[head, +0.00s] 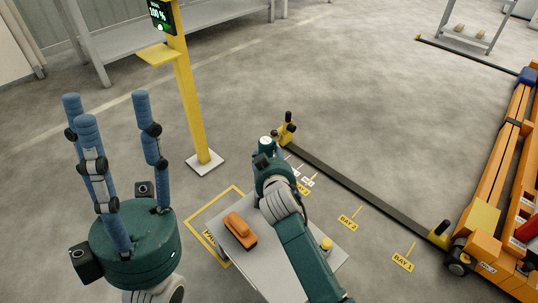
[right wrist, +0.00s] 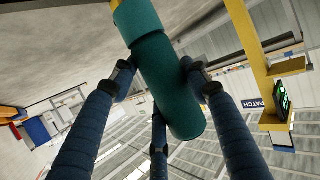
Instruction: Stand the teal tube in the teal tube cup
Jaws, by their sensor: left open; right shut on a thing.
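The teal tube (right wrist: 168,88) is between the blue fingers of my right gripper (right wrist: 160,72) in the right wrist view. It is tilted in that picture, with a lighter teal section at its upper end. In the head view my right gripper (head: 268,162) is beyond the far end of the grey table, shut on the tube, and a teal end with a pale top (head: 265,143) shows there. My left gripper (head: 106,104) is open and empty at the left, its blue fingers pointing up. I cannot make out the teal tube cup in either view.
A yellow post (head: 188,90) stands behind. A dark floor rail (head: 360,190) runs right toward orange machinery (head: 495,185).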

